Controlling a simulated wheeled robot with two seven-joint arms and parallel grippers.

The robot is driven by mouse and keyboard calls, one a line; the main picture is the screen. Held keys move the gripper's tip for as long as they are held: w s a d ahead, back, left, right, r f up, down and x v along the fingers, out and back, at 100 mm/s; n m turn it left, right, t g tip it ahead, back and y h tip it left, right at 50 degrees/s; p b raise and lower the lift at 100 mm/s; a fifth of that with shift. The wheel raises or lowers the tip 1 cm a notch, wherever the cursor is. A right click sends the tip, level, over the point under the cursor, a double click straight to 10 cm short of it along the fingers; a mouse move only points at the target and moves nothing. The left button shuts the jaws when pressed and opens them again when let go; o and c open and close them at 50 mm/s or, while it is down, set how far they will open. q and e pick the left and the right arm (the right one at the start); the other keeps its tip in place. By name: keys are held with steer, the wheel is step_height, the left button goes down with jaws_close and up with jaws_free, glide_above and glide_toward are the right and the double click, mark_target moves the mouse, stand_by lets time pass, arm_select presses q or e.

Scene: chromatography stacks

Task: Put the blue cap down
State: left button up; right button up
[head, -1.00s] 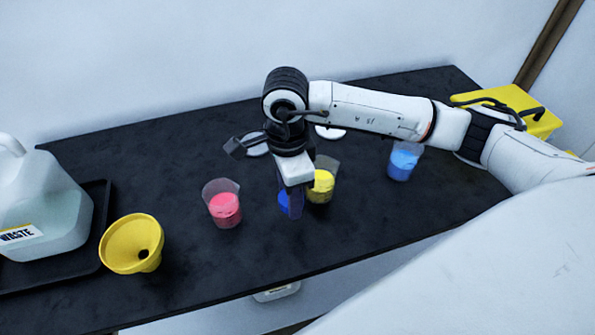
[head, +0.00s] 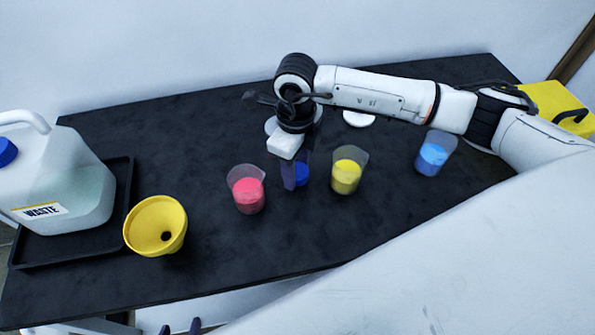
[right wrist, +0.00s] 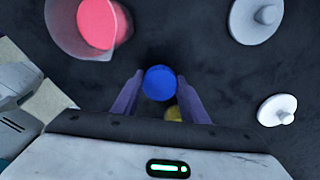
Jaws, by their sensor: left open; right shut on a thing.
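A blue cap (head: 302,174) is between the fingers of my right gripper (head: 296,174), which is shut on it. In the right wrist view the blue cap (right wrist: 160,82) shows as a round disc between the two purple fingertips (right wrist: 157,92). It is over the dark bench between the pink beaker (head: 247,192) and the yellow beaker (head: 347,172). I cannot tell whether it touches the bench. My left gripper (head: 180,326) shows only as purple fingertips at the bottom edge, open and apart from the bench objects.
A yellow funnel (head: 156,226) stands front left, beside a waste jug (head: 75,185) with its own blue cap (head: 6,152) on a black tray (head: 123,200). A blue beaker (head: 434,155) is at right. White lids (right wrist: 257,17) (right wrist: 277,110) lie behind my right gripper. The front middle bench is clear.

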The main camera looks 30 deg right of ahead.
step_height(320, 180, down, 3)
steer(key=shift+r, duration=0.2)
